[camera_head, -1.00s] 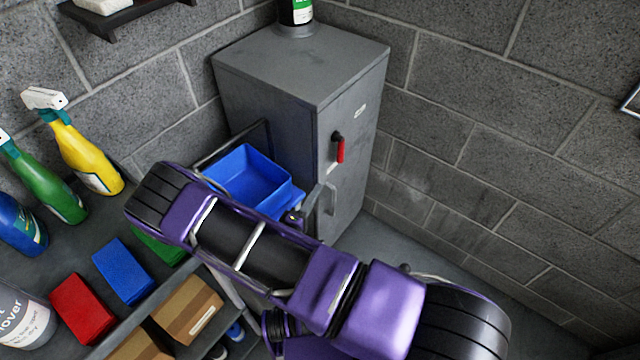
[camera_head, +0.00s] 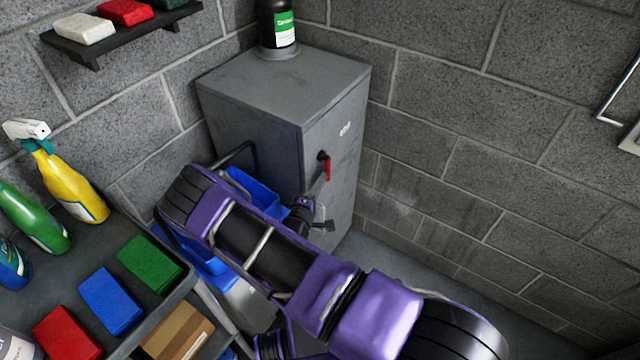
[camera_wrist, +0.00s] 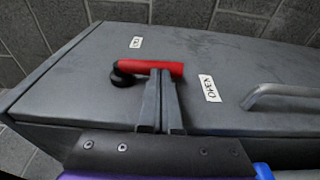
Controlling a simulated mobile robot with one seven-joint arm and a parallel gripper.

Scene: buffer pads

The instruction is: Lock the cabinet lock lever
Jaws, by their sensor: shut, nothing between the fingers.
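The grey cabinet (camera_head: 285,85) stands in the corner with its door closed. Its lock lever (camera_head: 328,170) has a red grip on a black pivot and hangs downward in the head view. In the wrist view the lever (camera_wrist: 150,67) runs right from its black pivot, and the grip's end lies between two white labels. The label nearer the door handle (camera_wrist: 212,88) reads OPEN; the other label (camera_wrist: 136,42) is too small to read. My gripper (camera_wrist: 160,78) is shut and empty, its fingertips at the red grip's side, seemingly touching. In the head view my arm partly hides the gripper (camera_head: 322,190).
A metal door handle (camera_wrist: 285,92) sticks out beside the OPEN label. A dark bottle (camera_head: 278,25) stands on the cabinet. A blue bin (camera_head: 255,190) is beside the cabinet, partly behind my arm. A shelf with bottles and coloured blocks (camera_head: 110,300) is at left.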

